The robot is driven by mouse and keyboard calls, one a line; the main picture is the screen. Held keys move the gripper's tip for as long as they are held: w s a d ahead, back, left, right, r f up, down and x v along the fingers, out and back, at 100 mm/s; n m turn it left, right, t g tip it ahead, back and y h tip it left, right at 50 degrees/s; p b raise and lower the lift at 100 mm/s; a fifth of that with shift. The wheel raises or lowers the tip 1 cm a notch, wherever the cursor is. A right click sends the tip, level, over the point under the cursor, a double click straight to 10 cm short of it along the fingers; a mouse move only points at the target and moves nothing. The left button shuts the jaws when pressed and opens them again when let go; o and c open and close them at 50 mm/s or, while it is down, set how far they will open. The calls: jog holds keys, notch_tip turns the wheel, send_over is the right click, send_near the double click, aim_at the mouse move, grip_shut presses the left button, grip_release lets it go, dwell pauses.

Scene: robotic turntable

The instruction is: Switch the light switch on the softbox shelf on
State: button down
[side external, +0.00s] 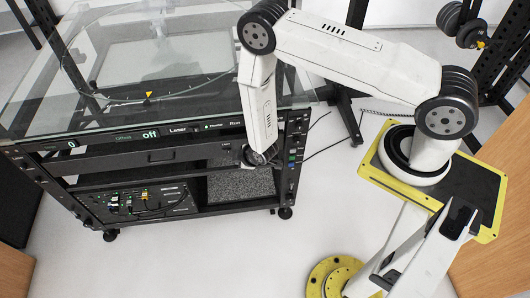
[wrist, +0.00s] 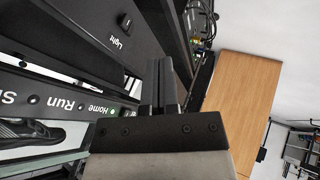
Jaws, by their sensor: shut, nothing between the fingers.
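The light switch (wrist: 125,22) is a small black rocker beside the white word "Light" on a dark panel, the softbox shelf front (wrist: 75,30), in the wrist view. Its on or off position is too small to tell. My gripper (wrist: 159,64) has its two dark fingers together with nothing between them. In that view the fingertips appear below and right of the switch, apart from it. In the side view my gripper (side external: 262,158) is at the right end of the dark shelf front (side external: 150,157). I cannot make out the switch there.
A control strip (side external: 105,140) with a lit "Off" display runs above the shelf. The Home button (wrist: 112,112) and Run button lie close to my fingers. A glass top (side external: 150,60) covers the rack. A lower shelf holds electronics (side external: 150,203). White floor is free in front.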

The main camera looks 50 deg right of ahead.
aim_at(228, 152)
jog(key=shift+w+d+f, duration=0.55)
jog(key=shift+w+f, duration=0.4)
jog(key=shift+w, duration=0.25)
jog(key=shift+w+d+f, duration=0.6)
jog(key=shift+w+f, duration=0.4)
jog(key=shift+w, duration=0.2)
jog(key=shift+w+d+f, duration=0.55)
jog(key=shift+w+f, duration=0.4)
jog(key=shift+w, duration=0.25)
jog(key=shift+w+d, duration=0.2)
jog(key=shift+d, duration=0.2)
jog(key=shift+w+r, duration=0.1)
jog(key=shift+w, duration=0.05)
